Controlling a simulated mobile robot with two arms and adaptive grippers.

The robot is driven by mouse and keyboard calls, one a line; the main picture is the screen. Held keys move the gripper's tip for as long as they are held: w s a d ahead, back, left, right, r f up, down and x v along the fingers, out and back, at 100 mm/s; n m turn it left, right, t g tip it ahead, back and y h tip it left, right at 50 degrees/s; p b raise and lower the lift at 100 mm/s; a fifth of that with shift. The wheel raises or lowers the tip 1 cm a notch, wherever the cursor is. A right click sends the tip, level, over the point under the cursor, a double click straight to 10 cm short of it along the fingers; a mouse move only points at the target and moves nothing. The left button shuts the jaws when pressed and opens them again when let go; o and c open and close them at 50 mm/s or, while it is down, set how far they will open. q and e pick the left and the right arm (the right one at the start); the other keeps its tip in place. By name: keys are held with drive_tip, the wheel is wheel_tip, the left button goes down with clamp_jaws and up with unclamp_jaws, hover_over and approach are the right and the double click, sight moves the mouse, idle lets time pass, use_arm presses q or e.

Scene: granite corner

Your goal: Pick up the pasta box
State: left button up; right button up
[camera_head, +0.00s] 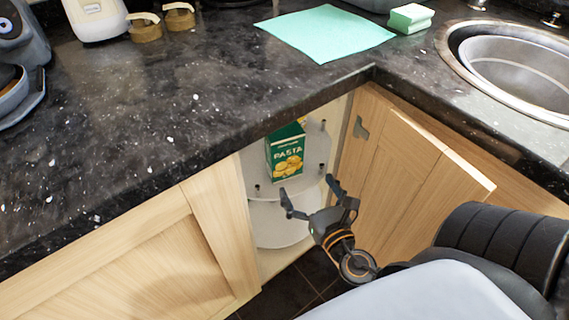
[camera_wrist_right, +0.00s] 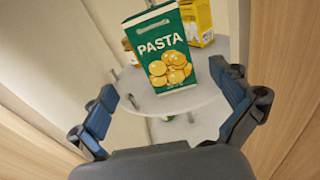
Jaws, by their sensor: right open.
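The green pasta box (camera_head: 285,152) stands upright on the upper round shelf (camera_head: 300,188) inside the open corner cabinet, under the counter. Its top is partly hidden by the counter edge. My right gripper (camera_head: 309,199) is open and empty in front of the cabinet opening, lower and to the right of the box. In the right wrist view the pasta box (camera_wrist_right: 163,50) is ahead, slightly above the middle between the open fingers (camera_wrist_right: 170,107), and apart from them. My left gripper is not in view.
A yellow box (camera_wrist_right: 197,22) stands behind the pasta box on the shelf. The open wooden cabinet door (camera_head: 418,185) is on the right, and the dark counter edge (camera_head: 210,155) overhangs the opening. A lower round shelf (camera_head: 275,222) looks empty where it shows.

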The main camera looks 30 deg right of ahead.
sight(289, 148)
drive_tip(key=shift+n, duration=0.4)
drive_tip(key=w, duration=0.2)
drive_tip(key=w+d+r+p, duration=0.1)
drive_tip(key=w, duration=0.4)
drive_tip(key=shift+w+d+r, duration=0.15)
drive_tip(key=shift+r, duration=0.2)
drive_tip(key=shift+w+d, duration=0.1)
drive_tip(key=shift+w, duration=0.5)
drive_tip(key=x, duration=0.4)
drive_tip(key=shift+w+d+r+p, duration=0.15)
drive_tip(key=shift+d+r+p, duration=0.05)
drive_tip(key=shift+p, duration=0.1)
drive_tip(key=shift+w+d, duration=0.1)
drive_tip(key=shift+w, duration=0.3)
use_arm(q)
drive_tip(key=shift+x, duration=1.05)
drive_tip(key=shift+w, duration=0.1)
